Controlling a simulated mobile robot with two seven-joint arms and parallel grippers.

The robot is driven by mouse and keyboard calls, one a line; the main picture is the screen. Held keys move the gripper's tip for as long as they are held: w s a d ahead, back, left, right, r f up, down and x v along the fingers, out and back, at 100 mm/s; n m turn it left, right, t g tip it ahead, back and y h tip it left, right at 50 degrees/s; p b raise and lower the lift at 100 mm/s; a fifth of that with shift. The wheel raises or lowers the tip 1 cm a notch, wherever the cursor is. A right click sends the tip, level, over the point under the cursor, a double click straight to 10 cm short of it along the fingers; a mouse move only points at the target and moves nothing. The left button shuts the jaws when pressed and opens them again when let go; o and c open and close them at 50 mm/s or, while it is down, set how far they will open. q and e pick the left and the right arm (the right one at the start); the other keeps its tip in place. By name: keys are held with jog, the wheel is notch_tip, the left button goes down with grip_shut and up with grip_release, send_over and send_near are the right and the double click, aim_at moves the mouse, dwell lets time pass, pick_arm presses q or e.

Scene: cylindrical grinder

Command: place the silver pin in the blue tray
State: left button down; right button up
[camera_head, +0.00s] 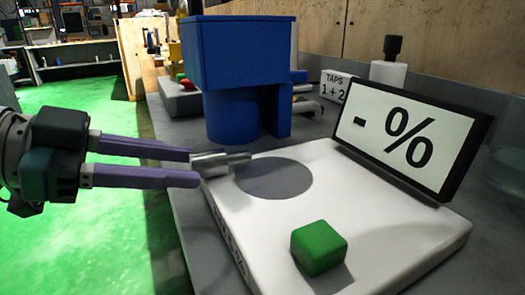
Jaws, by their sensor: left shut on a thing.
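The silver pin (218,162) is a short metallic cylinder with a thinner end pointing right. My left gripper (195,167) comes in from the left and is shut on the pin, its two purple fingers on either side of it. The pin is held near the left edge of a white machine panel (375,240), beside a dark grey round disc (274,178). Whether it touches the panel I cannot tell. No blue tray can be made out. My right gripper is not in view.
A green block (318,248) sits on the front of the panel. A "- %" display (405,138) stands at its right rear. A tall blue machine part (238,60) rises behind. Green floor (90,220) lies open at left.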

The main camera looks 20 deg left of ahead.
pick_arm(q)
jog(key=c, duration=0.6)
grip_release()
jog(key=shift+f, duration=0.1)
jog(key=shift+o, duration=0.2)
